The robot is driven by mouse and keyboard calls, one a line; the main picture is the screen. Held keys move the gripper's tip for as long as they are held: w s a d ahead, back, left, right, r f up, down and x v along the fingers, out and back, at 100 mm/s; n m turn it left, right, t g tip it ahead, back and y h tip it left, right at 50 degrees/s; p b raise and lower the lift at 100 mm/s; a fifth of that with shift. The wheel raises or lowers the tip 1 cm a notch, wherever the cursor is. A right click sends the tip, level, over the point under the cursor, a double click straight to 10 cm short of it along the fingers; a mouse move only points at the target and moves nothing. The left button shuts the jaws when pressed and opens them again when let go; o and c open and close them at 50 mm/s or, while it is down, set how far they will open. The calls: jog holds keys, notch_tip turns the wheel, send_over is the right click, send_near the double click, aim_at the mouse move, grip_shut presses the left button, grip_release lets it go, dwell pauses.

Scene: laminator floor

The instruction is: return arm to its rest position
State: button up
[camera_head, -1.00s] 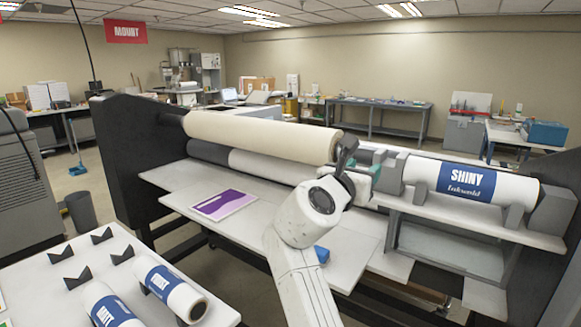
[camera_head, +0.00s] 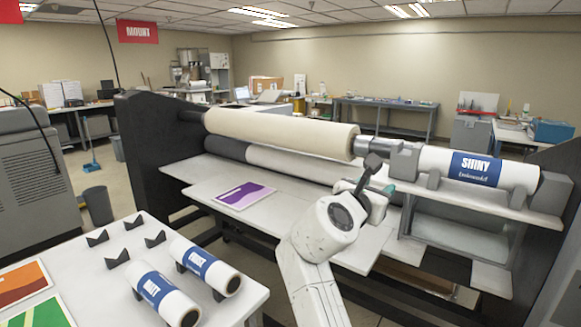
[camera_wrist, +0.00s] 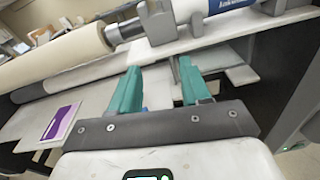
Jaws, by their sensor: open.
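My gripper (camera_wrist: 160,88) is open, with two teal fingers spread apart and nothing between them in the wrist view. In the head view my gripper (camera_head: 382,188) is partly hidden behind my arm, in front of the laminator near the roll marked SHINY (camera_head: 478,168). That roll lies in grey cradles on the right shelf, apart from my fingers. A cream roll (camera_head: 280,133) is mounted across the laminator to the left. My arm reaches up from the bottom of the head view, bent at the elbow.
A purple sheet (camera_head: 244,195) lies on the laminator's feed table (camera_head: 290,222). At the lower left, a white table (camera_head: 70,262) holds two blue-labelled rolls (camera_head: 205,268), black cradles and coloured prints. The laminator's dark left side panel (camera_head: 150,150) stands tall. Open floor shows behind the white table.

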jog(key=s+d+f+m+g+y, duration=0.2)
jog(key=s+d+f+m, duration=0.4)
jog(key=f, duration=0.5)
jog(key=s+d+f+m+g+y, duration=0.1)
jog(key=s+d+f+m+g, duration=0.2)
jog(key=s+f, duration=0.6)
jog(key=s+d+f+m+g+y, duration=0.25)
jog(key=s+f+m, duration=0.35)
jog(key=f, duration=0.6)
jog(key=s+f+m+g+y, duration=0.2)
jog(key=s+f+m, duration=0.3)
jog(key=s, duration=0.9)
jog(key=s+a+f+m+g+y, duration=0.1)
jog(key=s+f+m, duration=0.4)
jog(key=s, duration=0.9)
jog(key=m+g+y+b, duration=0.1)
jog(key=m+g, duration=0.1)
jog(key=m, duration=0.1)
jog(key=shift+s+a+f+y, duration=0.25)
jog(key=shift+a+f+y, duration=0.05)
jog(key=shift+f+y, duration=0.1)
jog(key=shift+d, duration=0.15)
